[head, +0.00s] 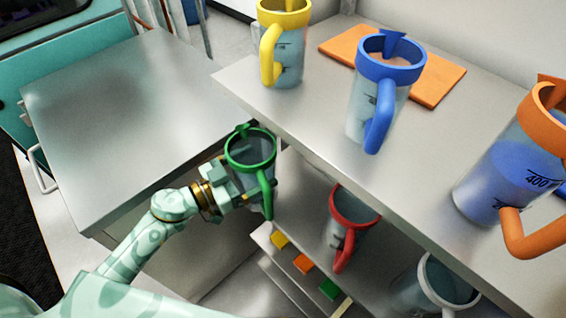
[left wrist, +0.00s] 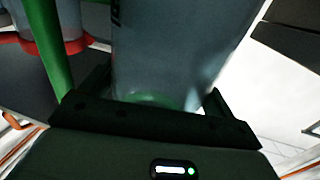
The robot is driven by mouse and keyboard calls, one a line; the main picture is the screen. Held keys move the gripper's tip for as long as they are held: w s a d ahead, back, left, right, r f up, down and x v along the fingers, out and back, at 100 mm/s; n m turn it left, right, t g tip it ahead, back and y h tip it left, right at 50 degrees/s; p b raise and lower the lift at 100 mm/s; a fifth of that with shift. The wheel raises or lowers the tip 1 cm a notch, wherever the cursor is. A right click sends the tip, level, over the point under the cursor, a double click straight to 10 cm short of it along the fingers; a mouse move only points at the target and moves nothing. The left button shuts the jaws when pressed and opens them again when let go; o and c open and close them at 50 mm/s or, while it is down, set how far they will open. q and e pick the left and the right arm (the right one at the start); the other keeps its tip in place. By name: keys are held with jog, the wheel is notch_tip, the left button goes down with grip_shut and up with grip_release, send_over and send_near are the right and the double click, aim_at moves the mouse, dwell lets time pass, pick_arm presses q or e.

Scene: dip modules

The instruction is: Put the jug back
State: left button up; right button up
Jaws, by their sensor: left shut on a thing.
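A clear jug with a green rim and handle (head: 250,150) is in the head view, beside the edge of the metal shelf unit. My left gripper (head: 236,180) is shut on this jug, which looks roughly upright. In the left wrist view the jug's clear body (left wrist: 180,45) stands between the dark fingers, with its green handle at the left. I cannot tell whether its base touches anything. My right gripper is not in view.
Yellow (head: 283,45), blue (head: 386,90) and orange (head: 510,165) jugs stand on the upper shelf (head: 300,115). A red jug (head: 347,225) and a white-rimmed jug (head: 435,285) stand lower. An orange mat (head: 440,80) lies behind the blue jug. The left counter (head: 120,100) is bare.

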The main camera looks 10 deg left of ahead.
aim_at(238, 187)
pick_arm(q)
jog(key=w+d+f+b, duration=0.3)
jog(key=w+d, duration=0.2)
jog(key=shift+w+d+f, duration=0.25)
jog(key=shift+w+d, duration=0.05)
jog(key=shift+f, duration=0.1)
jog(key=o, duration=1)
jog(key=shift+c, duration=0.2)
jog(key=v, duration=1.2)
jog(key=shift+r+p, duration=0.2)
jog(key=shift+p, duration=0.2)
